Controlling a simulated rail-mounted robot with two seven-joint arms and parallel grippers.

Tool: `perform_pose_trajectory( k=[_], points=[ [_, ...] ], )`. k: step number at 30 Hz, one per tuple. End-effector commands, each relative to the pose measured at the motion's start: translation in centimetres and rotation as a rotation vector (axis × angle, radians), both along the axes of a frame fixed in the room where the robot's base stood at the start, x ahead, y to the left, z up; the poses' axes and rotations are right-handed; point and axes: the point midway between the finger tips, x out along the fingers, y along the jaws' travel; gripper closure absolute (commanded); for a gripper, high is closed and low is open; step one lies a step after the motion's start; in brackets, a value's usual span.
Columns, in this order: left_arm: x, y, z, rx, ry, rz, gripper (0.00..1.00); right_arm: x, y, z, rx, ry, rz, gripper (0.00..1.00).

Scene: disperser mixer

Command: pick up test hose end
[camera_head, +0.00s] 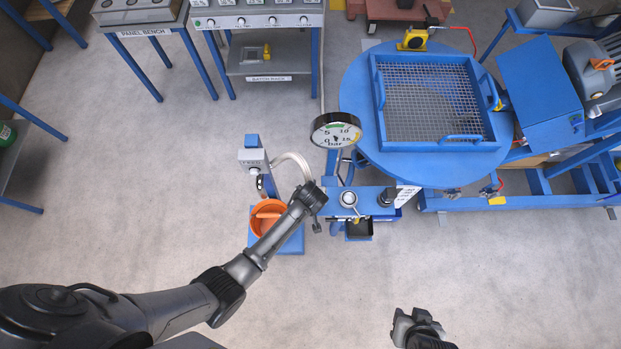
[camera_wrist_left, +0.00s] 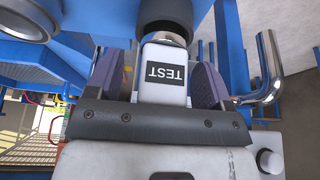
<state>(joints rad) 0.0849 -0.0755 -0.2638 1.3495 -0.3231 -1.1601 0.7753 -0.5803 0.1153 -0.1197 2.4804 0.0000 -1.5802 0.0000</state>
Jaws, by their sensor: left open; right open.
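The test hose end is a pale block with a black TEST label (camera_wrist_left: 166,75) in the left wrist view. It sits under a dark round fitting (camera_wrist_left: 166,12). My left gripper (camera_wrist_left: 157,84) is open, with one finger pad on each side of the block; the right pad looks very close, and I cannot tell whether it touches. In the head view my left gripper (camera_head: 315,196) is beside the blue stand, and the hose end is hidden there. A pale hose (camera_head: 294,158) curves down toward it. My right gripper (camera_head: 404,322) is open and empty over the floor.
The blue stand (camera_head: 372,198) carries a pressure gauge (camera_head: 336,132). An orange bucket (camera_head: 262,222) stands left of it, under my left arm. A bent metal pipe (camera_wrist_left: 268,70) is close to the right finger. The front right floor is clear.

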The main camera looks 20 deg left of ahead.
Motion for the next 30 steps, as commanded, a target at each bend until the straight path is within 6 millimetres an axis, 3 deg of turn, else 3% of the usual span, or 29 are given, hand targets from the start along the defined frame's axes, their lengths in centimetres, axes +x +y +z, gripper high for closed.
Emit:
perform_pose_trajectory(
  k=[7,26,30],
  points=[
    [0.05,0.02,-0.04,0.000,-0.001,0.000,0.26,0.02,0.03,0.00,0.001,0.000,-0.001,0.57],
    [0.04,0.02,-0.03,0.000,-0.001,0.000,0.86,0.01,-0.27,-0.02,-0.009,0.000,0.006,0.57],
    [0.08,0.01,0.02,0.000,-0.002,0.001,0.87,0.01,-0.26,-0.02,-0.009,0.000,0.006,0.57]
  ],
)
